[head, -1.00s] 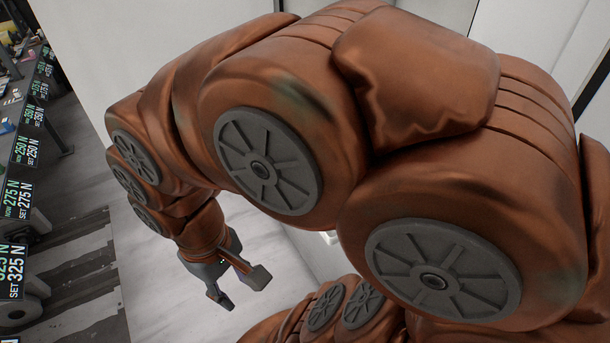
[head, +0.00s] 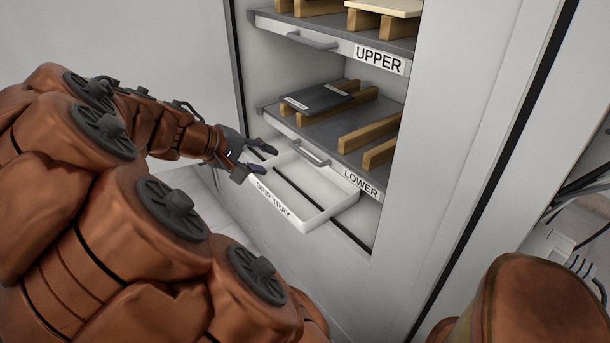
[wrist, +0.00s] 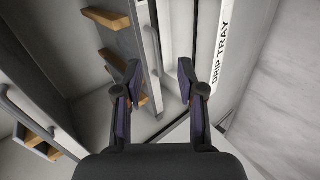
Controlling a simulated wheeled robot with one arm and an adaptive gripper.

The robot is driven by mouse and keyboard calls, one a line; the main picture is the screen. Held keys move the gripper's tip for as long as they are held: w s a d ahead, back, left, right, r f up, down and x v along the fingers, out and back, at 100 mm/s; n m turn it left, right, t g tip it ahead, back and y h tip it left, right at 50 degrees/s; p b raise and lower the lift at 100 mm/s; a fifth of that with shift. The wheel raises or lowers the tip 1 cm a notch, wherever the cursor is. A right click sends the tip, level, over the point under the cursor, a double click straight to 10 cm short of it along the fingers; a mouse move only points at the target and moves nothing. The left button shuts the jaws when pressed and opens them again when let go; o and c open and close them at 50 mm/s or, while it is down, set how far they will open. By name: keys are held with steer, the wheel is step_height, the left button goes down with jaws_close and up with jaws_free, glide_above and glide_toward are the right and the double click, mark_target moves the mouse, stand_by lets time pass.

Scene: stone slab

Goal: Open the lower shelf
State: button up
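The lower shelf (head: 338,133) is a grey slab with a white front labelled LOWER (head: 360,184) and a grey bar handle (head: 311,154). It sits inside the white cabinet. A dark flat plate (head: 318,98) lies on its wooden bars (head: 368,138). My gripper (head: 265,160) is left of the handle in the head view, with its fingers apart and nothing between them. In the wrist view my gripper (wrist: 159,73) is also open, and the shelf front with its handle shows beyond the gap between the fingers. I cannot tell the exact distance to the handle.
A white drip tray (head: 318,218) juts out just below the lower shelf, near my fingers. Its label also shows in the wrist view (wrist: 222,58). The upper shelf (head: 335,40), with its own handle (head: 311,40), is above. The cabinet side wall (head: 440,130) stands at right.

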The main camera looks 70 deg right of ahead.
mark_target(303, 155)
steer(key=w+d+f+g+h+b, duration=0.3)
steer(key=d+f+h+b, duration=0.2)
steer(key=d+f+b, duration=0.95)
steer(key=shift+n, duration=0.4)
steer(key=shift+s+d+r+b, duration=0.2)
steer(key=shift+s+d, duration=0.5)
steer(key=shift+d, duration=0.6)
steer(key=shift+s+d+r+b, duration=0.25)
steer(key=shift+s+d, duration=0.4)
steer(key=shift+d, duration=0.65)
steer(key=shift+s+d+r+b, duration=0.1)
steer(key=shift+s+d+r, duration=0.2)
steer(key=shift+s+d, duration=0.7)
steer(key=shift+w+d, duration=0.3)
jaws_close()
